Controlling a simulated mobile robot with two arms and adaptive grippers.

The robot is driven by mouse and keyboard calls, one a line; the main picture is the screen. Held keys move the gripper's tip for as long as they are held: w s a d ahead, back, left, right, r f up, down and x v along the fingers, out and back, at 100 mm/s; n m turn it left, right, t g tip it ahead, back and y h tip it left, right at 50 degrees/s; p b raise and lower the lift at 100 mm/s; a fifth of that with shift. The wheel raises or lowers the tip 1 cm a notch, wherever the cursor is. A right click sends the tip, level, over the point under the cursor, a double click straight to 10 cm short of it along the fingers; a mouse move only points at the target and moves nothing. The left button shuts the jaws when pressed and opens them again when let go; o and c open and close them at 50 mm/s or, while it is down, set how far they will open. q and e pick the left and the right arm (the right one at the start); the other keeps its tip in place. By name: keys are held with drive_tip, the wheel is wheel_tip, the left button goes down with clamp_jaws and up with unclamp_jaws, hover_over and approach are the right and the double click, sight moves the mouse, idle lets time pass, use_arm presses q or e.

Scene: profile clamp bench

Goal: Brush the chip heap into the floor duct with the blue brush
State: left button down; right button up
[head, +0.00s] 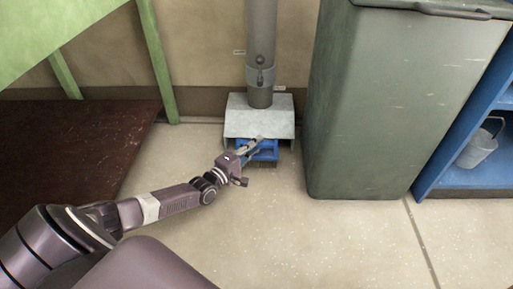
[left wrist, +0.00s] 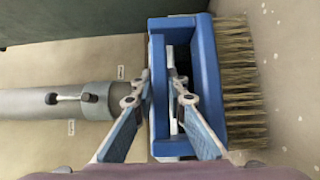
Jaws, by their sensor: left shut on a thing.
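The blue brush (head: 270,154) is at the front of the floor duct's grey metal hood (head: 250,122), partly under its front edge. My left gripper (head: 254,147) is shut on the brush's handle. In the left wrist view the blue brush (left wrist: 209,95) shows as a blue frame with tan bristles along its right side. The fingers of my left gripper (left wrist: 160,90) are on either side of its handle bar. I can make out no distinct chip heap; the hood and brush hide the duct mouth. Pale specks lie on the floor. My right gripper is not in view.
A grey pipe (head: 261,50) rises from the hood along the wall. A large green-grey bin (head: 370,100) stands close on the right. Beyond it is a blue shelf (head: 468,178) with a grey bucket (head: 478,148). A green-legged bench (head: 155,60) is at left. Floor in front is open.

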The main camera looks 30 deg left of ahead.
use_arm(q)
wheel_tip(320, 180, up, 6)
drive_tip(key=p, duration=0.5)
drive_tip(key=shift+r+p, duration=0.15)
drive_tip(key=shift+p, duration=0.25)
